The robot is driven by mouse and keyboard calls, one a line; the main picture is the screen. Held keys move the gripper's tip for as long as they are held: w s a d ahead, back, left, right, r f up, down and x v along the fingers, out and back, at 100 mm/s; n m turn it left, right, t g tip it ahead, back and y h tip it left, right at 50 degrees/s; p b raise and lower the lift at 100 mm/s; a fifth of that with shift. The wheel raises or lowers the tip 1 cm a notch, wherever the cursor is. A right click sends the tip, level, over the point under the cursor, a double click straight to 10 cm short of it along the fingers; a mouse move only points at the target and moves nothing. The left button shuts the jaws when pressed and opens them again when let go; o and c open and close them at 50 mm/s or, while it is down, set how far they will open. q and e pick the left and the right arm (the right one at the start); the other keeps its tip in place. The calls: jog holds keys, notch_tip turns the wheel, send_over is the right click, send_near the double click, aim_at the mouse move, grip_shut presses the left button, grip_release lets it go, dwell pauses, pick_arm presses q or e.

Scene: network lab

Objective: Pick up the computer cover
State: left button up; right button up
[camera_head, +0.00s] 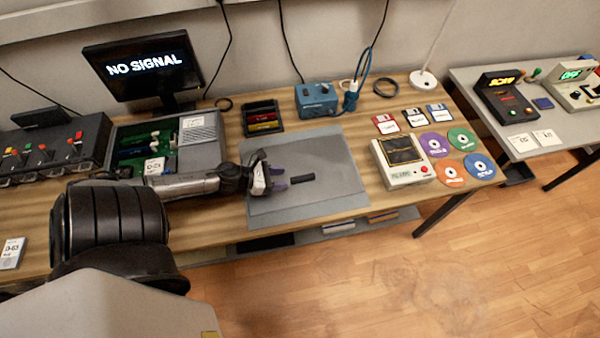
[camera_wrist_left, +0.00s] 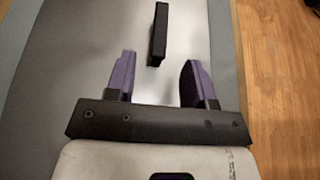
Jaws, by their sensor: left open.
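The computer cover (camera_head: 325,160) looks like a flat grey metallic panel with a black bar handle (camera_head: 301,179) on top. It lies flat on the table. My left gripper (camera_head: 280,179) reaches in from the left over the cover, its purple fingers open and empty. The handle is just ahead of the fingertips, apart from them. In the left wrist view, the handle (camera_wrist_left: 158,35) stands beyond the gap between the open fingers of the left gripper (camera_wrist_left: 158,68), roughly centred. The cover (camera_wrist_left: 205,35) fills most of that view. My right gripper is not in view.
A blue-grey border (camera_wrist_left: 227,60) surrounds the panel. An open computer case (camera_head: 205,133) with green boards stands left, below the monitor (camera_head: 145,70). A blue box (camera_head: 316,99) is behind. A beige device (camera_head: 402,162), floppy disks and several discs lie right. The table's front edge is near.

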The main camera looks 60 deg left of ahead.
aim_at(296, 178)
pick_arm(q)
jog(key=shift+w+d+f+b, duration=0.1)
jog(key=shift+w+f+b, duration=0.2)
jog(key=shift+w, duration=0.2)
jog(key=b+x, duration=0.1)
jog(key=x, duration=0.2)
jog(key=shift+w+f+b, duration=0.1)
jog(key=shift+w+b, duration=0.2)
jog(key=shift+w+d+f, duration=0.15)
jog(key=shift+w, duration=0.4)
jog(key=shift+c, duration=0.4)
grip_shut()
